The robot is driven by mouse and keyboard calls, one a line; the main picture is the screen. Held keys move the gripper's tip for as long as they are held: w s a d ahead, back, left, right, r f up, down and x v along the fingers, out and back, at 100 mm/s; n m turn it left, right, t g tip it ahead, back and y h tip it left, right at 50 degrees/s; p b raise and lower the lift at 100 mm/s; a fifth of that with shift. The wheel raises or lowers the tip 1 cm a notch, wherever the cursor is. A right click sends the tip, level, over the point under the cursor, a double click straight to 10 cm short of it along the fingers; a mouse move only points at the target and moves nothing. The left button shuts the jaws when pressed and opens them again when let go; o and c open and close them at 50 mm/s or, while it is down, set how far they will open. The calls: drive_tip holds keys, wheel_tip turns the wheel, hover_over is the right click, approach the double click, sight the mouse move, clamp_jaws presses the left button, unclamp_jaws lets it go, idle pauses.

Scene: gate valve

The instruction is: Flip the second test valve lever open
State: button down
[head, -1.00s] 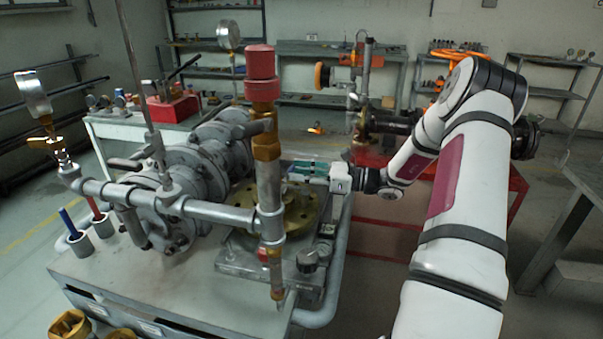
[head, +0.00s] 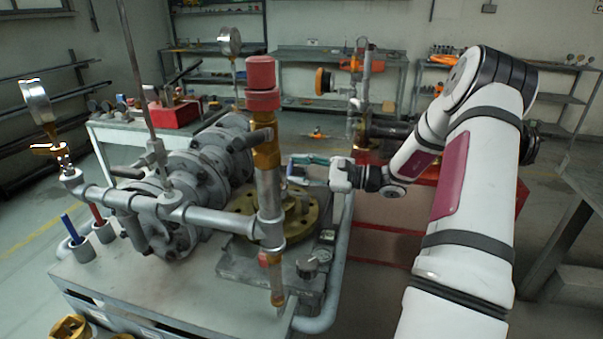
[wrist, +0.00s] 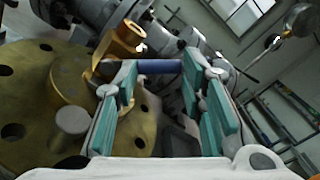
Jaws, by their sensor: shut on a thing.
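My gripper (head: 308,162) has teal finger pads. In the head view it is behind the red-capped brass pipe (head: 265,150), over the brass flange (head: 308,215). In the wrist view my gripper (wrist: 160,85) has its fingers apart, with a dark blue lever handle (wrist: 155,66) spanning the gap between them. The handle's left end is near a brass fitting (wrist: 122,42). The pads hide the handle's ends. In the head view the handle cannot be made out.
Grey valve bodies (head: 175,195) and a gauge (head: 38,100) stand left of the brass pipe. The brass flange (wrist: 40,100) fills the wrist view's left side. A red stand (head: 390,215) is behind my arm. Floor at far left is clear.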

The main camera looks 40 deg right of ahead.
drive_tip(key=n, duration=0.3)
drive_tip(key=s+a+r+n+b, duration=0.1)
drive_tip(key=shift+a+n, duration=0.1)
drive_tip(key=shift+n, duration=0.2)
drive_tip(key=n+b, duration=0.1)
drive_tip(key=s+a+n+b, duration=0.1)
drive_tip(key=n, duration=0.1)
drive_tip(key=a+n+b, duration=0.1)
drive_tip(key=n, duration=0.1)
drive_tip(key=shift+s+r, duration=0.25)
drive_tip(key=shift+r, duration=0.15)
drive_tip(key=shift+n, duration=0.4)
drive_tip(key=c, duration=1.3)
unclamp_jaws()
drive_tip(key=v, duration=1.2)
